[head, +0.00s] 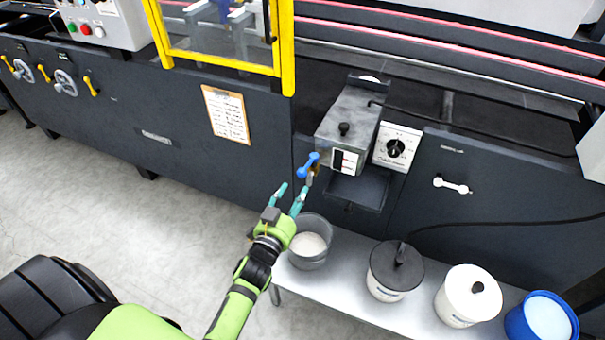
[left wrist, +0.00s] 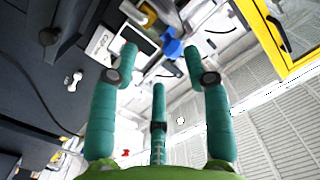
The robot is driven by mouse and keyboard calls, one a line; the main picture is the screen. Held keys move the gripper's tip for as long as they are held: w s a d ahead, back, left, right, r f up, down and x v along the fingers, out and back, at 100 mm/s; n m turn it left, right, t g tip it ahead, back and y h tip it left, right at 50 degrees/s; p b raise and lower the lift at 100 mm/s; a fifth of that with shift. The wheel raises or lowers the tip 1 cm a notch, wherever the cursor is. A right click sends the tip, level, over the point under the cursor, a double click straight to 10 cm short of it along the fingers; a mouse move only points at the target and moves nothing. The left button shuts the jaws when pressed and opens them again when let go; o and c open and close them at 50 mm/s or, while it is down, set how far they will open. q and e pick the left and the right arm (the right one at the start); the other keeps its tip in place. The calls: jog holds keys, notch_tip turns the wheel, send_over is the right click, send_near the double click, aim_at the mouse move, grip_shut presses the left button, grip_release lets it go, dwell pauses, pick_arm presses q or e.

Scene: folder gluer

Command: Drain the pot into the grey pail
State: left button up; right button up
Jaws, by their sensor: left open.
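The grey metal pot (head: 347,115) with a black lid knob is mounted on the machine front. A blue valve handle (head: 308,165) sits at its lower left side, on a brass-coloured fitting. The grey pail (head: 309,262) stands below on the bench and has pale material inside. My left gripper (head: 291,196) is open and empty, just below the blue handle and above the pail's left rim. In the left wrist view, the blue handle (left wrist: 172,44) shows beyond and between the spread teal fingertips; no contact is visible. My right gripper is out of view.
A white dial box (head: 396,147) is right of the pot, and a dark tray (head: 358,190) is under it. The bench (head: 336,293) also holds a dark-lidded bucket (head: 392,272), a white tub (head: 468,296) and a blue bucket (head: 541,318). A yellow guard frame (head: 285,50) stands upper left.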

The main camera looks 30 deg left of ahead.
aim_at(300, 176)
pick_arm(q)
jog(key=shift+w+a+r, duration=0.1)
jog(key=shift+w+r, duration=0.05)
jog(key=shift+r, duration=0.25)
jog(key=shift+w+a+r, duration=0.1)
jog(key=shift+r, duration=0.3)
jog(key=shift+w+r, duration=0.15)
jog(key=shift+w, duration=0.2)
jog(key=w, duration=0.6)
jog(key=shift+a, duration=0.3)
grip_shut()
